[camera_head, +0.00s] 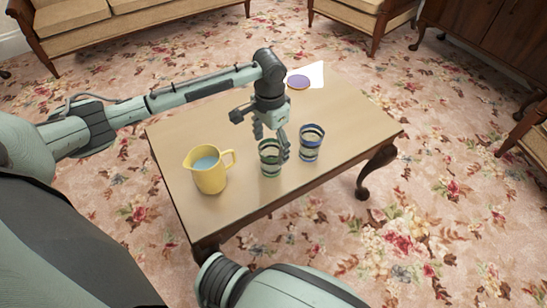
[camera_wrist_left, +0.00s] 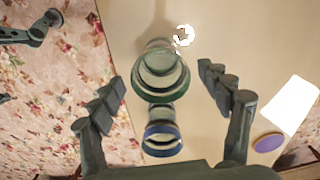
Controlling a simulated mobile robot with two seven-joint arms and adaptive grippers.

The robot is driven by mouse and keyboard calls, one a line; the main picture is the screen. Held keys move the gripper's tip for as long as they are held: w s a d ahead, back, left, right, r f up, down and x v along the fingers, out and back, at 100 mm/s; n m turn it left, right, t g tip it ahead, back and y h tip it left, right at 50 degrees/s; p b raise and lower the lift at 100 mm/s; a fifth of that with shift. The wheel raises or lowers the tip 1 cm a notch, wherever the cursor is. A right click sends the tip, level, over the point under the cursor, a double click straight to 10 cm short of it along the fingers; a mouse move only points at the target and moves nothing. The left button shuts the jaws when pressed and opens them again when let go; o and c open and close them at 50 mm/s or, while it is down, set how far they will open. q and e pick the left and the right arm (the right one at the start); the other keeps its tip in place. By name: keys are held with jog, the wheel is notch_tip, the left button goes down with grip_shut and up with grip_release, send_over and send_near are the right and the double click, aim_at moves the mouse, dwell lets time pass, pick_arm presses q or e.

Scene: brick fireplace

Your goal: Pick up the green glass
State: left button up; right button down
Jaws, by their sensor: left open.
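The green glass (camera_head: 270,160) is a clear tumbler with green bands, standing upright on the wooden table near its front edge. In the left wrist view the green glass (camera_wrist_left: 160,82) lies between the two spread fingers, with visible gaps on both sides. My left gripper (camera_head: 271,143) is open and points down at the glass; one finger hides part of its right side. The left gripper also shows in its wrist view (camera_wrist_left: 159,80). My right gripper seems to show only partly at the left edge of the wrist view.
A similar blue-banded glass (camera_head: 311,146) stands close to the right of the green one. A yellow pitcher (camera_head: 210,177) stands to the left. A purple disc (camera_head: 298,82) and white sheet (camera_head: 316,73) lie at the back. The table's (camera_head: 350,118) right part is clear.

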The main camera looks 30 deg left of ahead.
pick_arm(q)
notch_tip(320, 180, down, 6)
jog(key=shift+w+f, duration=0.1)
jog(key=c, duration=1.4)
jog(key=shift+o, duration=0.2)
